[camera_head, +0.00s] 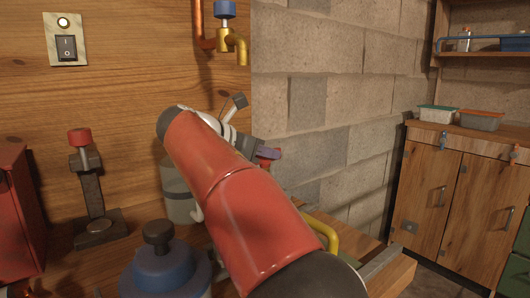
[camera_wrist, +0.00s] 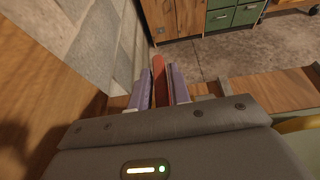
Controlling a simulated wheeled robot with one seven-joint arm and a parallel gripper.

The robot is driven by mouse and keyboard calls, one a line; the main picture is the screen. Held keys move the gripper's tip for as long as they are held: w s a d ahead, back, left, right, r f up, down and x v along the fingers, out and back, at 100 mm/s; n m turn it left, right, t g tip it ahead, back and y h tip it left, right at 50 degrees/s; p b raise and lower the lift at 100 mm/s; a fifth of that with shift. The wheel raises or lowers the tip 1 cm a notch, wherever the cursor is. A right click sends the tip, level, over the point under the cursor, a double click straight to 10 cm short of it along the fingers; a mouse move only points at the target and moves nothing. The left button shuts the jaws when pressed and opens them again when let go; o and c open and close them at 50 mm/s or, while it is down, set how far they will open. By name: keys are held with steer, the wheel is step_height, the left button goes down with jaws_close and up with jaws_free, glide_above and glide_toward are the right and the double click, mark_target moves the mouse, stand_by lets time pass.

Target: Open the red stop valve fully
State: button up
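The red stop valve's handle shows in the wrist view as a narrow red bar (camera_wrist: 158,80) between the two purple fingers of my gripper (camera_wrist: 161,84). The fingers lie close along both sides of the bar, with little or no gap visible. In the head view, a small bit of red (camera_head: 277,165) shows beside the purple fingertips of my gripper (camera_head: 269,153). My red and black arm hides most of the valve there. The valve's body and how far it is turned cannot be told.
A still pot with a blue lid (camera_head: 165,268) stands at the front of the wooden bench, near my arm. A black stand with a red knob (camera_head: 88,185) and a red box (camera_head: 15,215) are left. A block wall (camera_head: 320,100) is behind.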

jaws_close()
steer(key=shift+n+t+y, duration=0.3)
steer(key=shift+n+y, duration=0.1)
steer(key=n+t+y, duration=0.2)
steer(key=shift+s+d+r+n+y+p, duration=0.1)
steer(key=shift+n+y+p, duration=0.2)
steer(key=shift+n+p, duration=0.1)
steer(key=n+t+y+p, duration=0.1)
steer(key=n+t+y, duration=0.1)
steer(key=shift+r+n+y, duration=0.1)
steer(key=shift+n+y, duration=0.2)
steer(key=shift+n, duration=0.1)
steer(key=n+y+p, duration=0.2)
steer(key=y, duration=0.1)
steer(key=shift+n+t, duration=0.4)
steer(key=n+y+p, duration=0.1)
steer(key=n+y, duration=0.1)
steer(key=y, duration=0.1)
steer(key=shift+n+y, duration=0.4)
steer(key=shift+n, duration=0.2)
steer(key=shift+f+n+y, duration=0.2)
steer(key=shift+n+y, duration=0.5)
steer(key=shift+y, duration=0.1)
